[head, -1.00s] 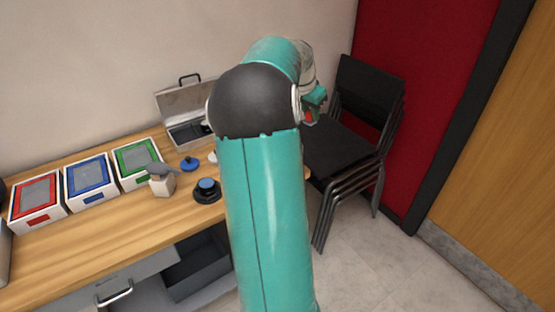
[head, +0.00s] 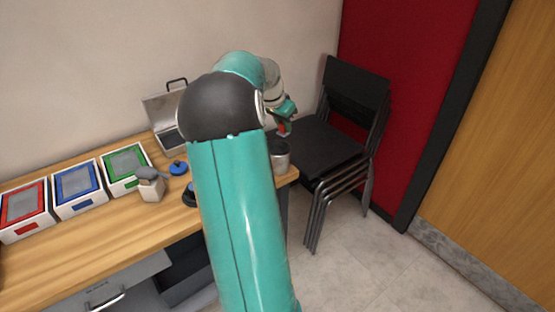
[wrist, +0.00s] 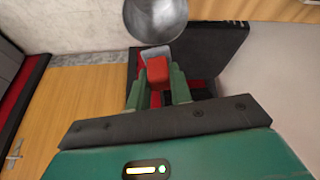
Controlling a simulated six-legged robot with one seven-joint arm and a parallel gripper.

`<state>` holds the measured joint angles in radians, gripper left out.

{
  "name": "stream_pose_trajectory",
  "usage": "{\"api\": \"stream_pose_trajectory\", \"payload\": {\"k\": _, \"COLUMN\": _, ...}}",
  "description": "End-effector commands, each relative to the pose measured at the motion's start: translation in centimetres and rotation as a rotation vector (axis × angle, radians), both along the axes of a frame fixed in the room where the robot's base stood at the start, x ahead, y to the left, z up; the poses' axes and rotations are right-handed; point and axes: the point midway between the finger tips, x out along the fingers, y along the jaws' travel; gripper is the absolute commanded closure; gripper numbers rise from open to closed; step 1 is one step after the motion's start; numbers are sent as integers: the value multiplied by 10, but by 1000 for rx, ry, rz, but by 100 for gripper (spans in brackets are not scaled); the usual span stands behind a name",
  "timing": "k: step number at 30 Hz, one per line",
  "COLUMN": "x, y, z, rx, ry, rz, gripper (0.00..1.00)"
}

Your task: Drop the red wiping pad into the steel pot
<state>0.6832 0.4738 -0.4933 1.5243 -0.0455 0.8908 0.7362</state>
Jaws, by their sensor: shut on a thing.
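My gripper (head: 287,117) is shut on the red wiping pad (head: 283,128). In the wrist view the red pad (wrist: 157,72) shows between the two green fingers of my gripper (wrist: 158,92). The steel pot (head: 280,158) stands at the right end of the wooden table, partly hidden by my arm. In the head view the pad appears just above the pot. In the wrist view the round pot (wrist: 155,18) lies just beyond the fingertips at the top edge, partly cut off. The pad looks apart from the pot.
Stacked black chairs (head: 345,145) stand right of the table. An open case (head: 165,110), a blue-topped knob (head: 178,168), a grey-topped block (head: 151,188) and red, blue and green boxes (head: 78,188) are on the table (head: 120,235). Floor at right is clear.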

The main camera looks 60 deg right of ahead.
Motion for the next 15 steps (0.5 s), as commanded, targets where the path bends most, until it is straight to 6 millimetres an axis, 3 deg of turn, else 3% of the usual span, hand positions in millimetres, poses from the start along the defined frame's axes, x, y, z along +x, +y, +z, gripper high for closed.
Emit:
{"api": "stream_pose_trajectory", "payload": {"k": 12, "x": 3, "y": 3, "z": -10, "rx": 0, "ry": -1, "rz": 5, "gripper": 100}}
{"api": "stream_pose_trajectory", "payload": {"k": 13, "x": 3, "y": 3, "z": -10, "rx": 0, "ry": -1, "rz": 5, "gripper": 75}}
{"api": "stream_pose_trajectory", "payload": {"k": 15, "x": 3, "y": 2, "z": -10, "rx": 0, "ry": -1, "rz": 5, "gripper": 61}}
